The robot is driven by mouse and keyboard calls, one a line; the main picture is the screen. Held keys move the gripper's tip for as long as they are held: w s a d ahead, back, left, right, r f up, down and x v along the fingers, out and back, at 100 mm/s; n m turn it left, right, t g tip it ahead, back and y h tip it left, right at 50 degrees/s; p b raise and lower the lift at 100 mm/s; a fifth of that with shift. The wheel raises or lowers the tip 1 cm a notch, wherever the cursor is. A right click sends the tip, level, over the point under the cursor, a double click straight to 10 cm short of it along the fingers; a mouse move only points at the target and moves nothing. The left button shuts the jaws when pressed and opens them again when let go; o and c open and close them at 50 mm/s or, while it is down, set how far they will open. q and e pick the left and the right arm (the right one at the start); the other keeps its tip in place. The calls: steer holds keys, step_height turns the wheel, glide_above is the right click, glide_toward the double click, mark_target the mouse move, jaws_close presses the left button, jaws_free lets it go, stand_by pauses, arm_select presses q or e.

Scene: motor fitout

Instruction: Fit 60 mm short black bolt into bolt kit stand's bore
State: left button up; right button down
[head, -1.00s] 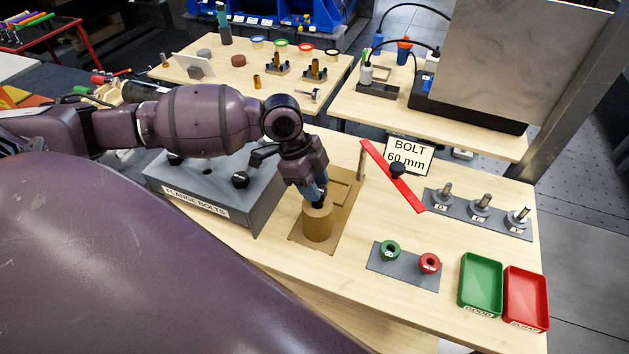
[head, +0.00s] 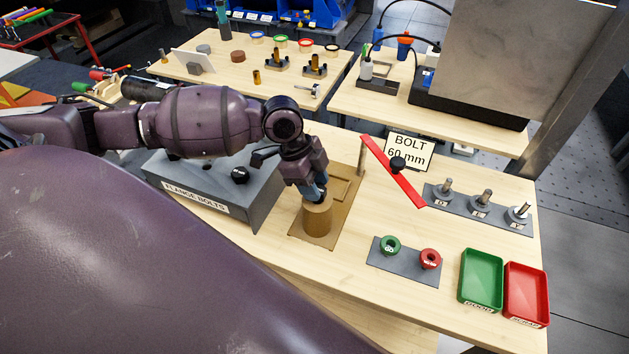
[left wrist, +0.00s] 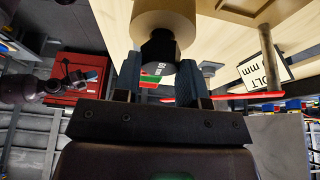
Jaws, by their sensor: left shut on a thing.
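The bolt kit stand is a tan cylinder (head: 317,219) on a brown board (head: 345,190) on the wooden table. My left gripper (head: 314,194) is right above the stand, pointing down. In the left wrist view my left gripper (left wrist: 158,85) is shut on the black bolt (left wrist: 158,52), whose dark head with a white number sits between the fingers. My right gripper is not in view.
A grey flange bolts box (head: 205,190) stands left of the stand. A red bar (head: 392,172) and a "BOLT 60 mm" sign (head: 409,151) stand to the right. Beyond are a grey bolt rack (head: 460,205), a ring plate (head: 404,268), a green tray (head: 482,280) and a red tray (head: 526,294).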

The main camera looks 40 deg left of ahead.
arm_select(q)
steer(key=shift+f, duration=0.7)
stand_by(0.6)
steer(key=o, duration=1.1)
steer(key=shift+o, duration=0.2)
steer(key=v, duration=1)
steer(key=shift+a+r+b, duration=0.2)
steer(key=shift+r+b, duration=0.1)
steer(key=shift+r, duration=0.05)
